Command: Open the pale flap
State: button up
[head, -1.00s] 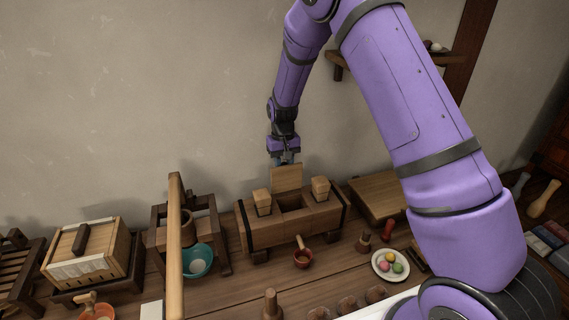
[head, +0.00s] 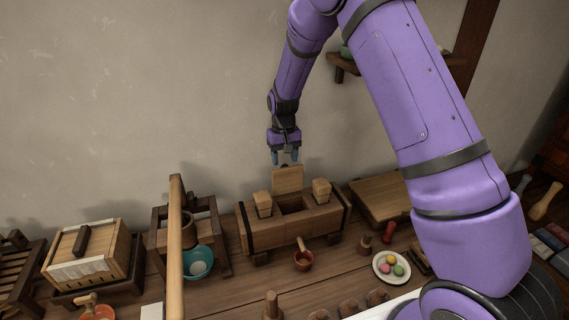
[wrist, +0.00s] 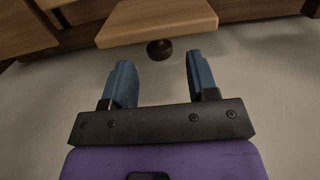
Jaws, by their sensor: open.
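The pale flap (head: 288,179) is a light wooden panel standing upright at the back of a wooden box (head: 265,232). A square opening shows in the box's top in front of it. In the wrist view the flap (wrist: 160,22) is a pale board near the top, with a small dark round knob (wrist: 159,49) by its edge. My gripper (head: 285,158) hangs just above the flap's top edge. Its two blue fingers (wrist: 158,82) are apart with nothing between them, and the knob lies beyond their tips.
Two wooden blocks (head: 263,203) (head: 321,190) stand on the box either side of the opening. A red ladle cup (head: 303,261), a plate of coloured balls (head: 391,266) and a teal bowl (head: 198,261) are on the table. A pale pole (head: 175,250) rises at left. The wall is behind.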

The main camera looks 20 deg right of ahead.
notch_tip(320, 180, up, 8)
jog(key=shift+w, duration=0.3)
dwell(0.3)
jog(key=s+d+r+t, duration=0.2)
jog(key=s+r, duration=0.7)
jog(key=r, duration=0.1)
jog(key=s+d+r+t, duration=0.1)
jog(key=s+d+r, duration=0.2)
jog(key=s+r, duration=0.7)
jog(key=s+d+r+t, duration=0.1)
jog(key=s, duration=0.9)
jog(key=s+d+r+t, duration=0.1)
jog(key=s+r+t, duration=0.1)
jog(key=s, duration=0.8)
jog(key=shift+s+r, duration=0.25)
jog(key=shift+s, duration=0.1)
